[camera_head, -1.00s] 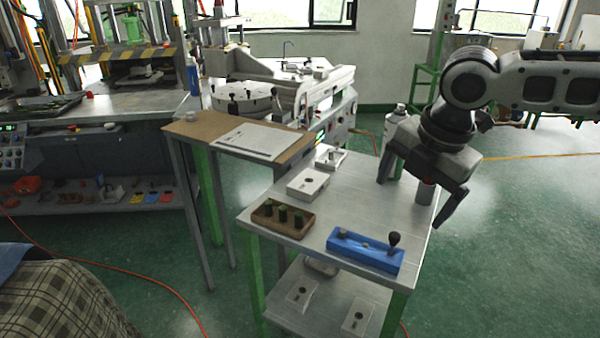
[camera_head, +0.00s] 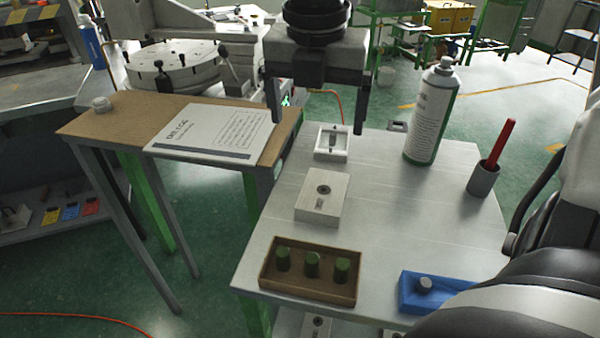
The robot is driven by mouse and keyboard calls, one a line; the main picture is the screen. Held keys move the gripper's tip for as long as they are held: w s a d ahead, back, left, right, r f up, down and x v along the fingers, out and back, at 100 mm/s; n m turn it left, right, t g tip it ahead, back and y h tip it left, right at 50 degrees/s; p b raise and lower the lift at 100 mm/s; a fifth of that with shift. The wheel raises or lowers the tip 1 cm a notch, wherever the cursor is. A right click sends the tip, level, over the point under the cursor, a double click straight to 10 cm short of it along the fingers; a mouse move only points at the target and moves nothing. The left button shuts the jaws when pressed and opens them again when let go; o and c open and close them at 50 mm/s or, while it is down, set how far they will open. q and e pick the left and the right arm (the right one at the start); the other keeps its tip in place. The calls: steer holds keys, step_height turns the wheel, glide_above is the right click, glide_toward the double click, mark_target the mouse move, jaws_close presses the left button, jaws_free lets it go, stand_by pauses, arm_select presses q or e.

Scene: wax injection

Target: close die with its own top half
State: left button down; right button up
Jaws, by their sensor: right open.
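A small light-grey, open die half (camera_head: 330,156) with a raised frame and a small grey piece inside sits toward the back of the metal table. A thicker light block (camera_head: 312,205), which looks like a die top half, lies in front of it, apart, with a round dark hole and a small stub on its upper face. My right gripper (camera_head: 319,124) hangs from above with its two fingers spread and empty. In the picture, its fingertips are on either side of the open die half's back; the height gap is hard to judge. My left gripper is not in view.
On the metal table (camera_head: 270,235) stand a spray can (camera_head: 428,115), a grey cup (camera_head: 483,180) with a red stick, a brown tray (camera_head: 310,292) with green plugs and a blue block (camera_head: 408,292), partly hidden by my arm. A wooden side table (camera_head: 120,121) bears a printed sheet (camera_head: 205,135).

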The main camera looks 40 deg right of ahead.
steer(key=b, duration=0.1)
glide_toward(323, 190)
steer(key=shift+w, duration=0.25)
steer(key=f, duration=0.1)
steer(key=f+b, duration=0.1)
steer(key=f, duration=0.1)
steer(key=shift+w+d+f, duration=0.2)
steer(key=shift+f, duration=0.25)
steer(key=f, duration=0.2)
steer(key=f+b, duration=0.1)
steer(key=f, duration=0.1)
steer(key=shift+s+d+f, duration=0.1)
steer(key=shift+s+d, duration=0.1)
steer(key=shift+d, duration=0.15)
steer(key=shift+w+f, duration=0.1)
steer(key=shift+f, duration=0.4)
steer(key=c, duration=1.3)
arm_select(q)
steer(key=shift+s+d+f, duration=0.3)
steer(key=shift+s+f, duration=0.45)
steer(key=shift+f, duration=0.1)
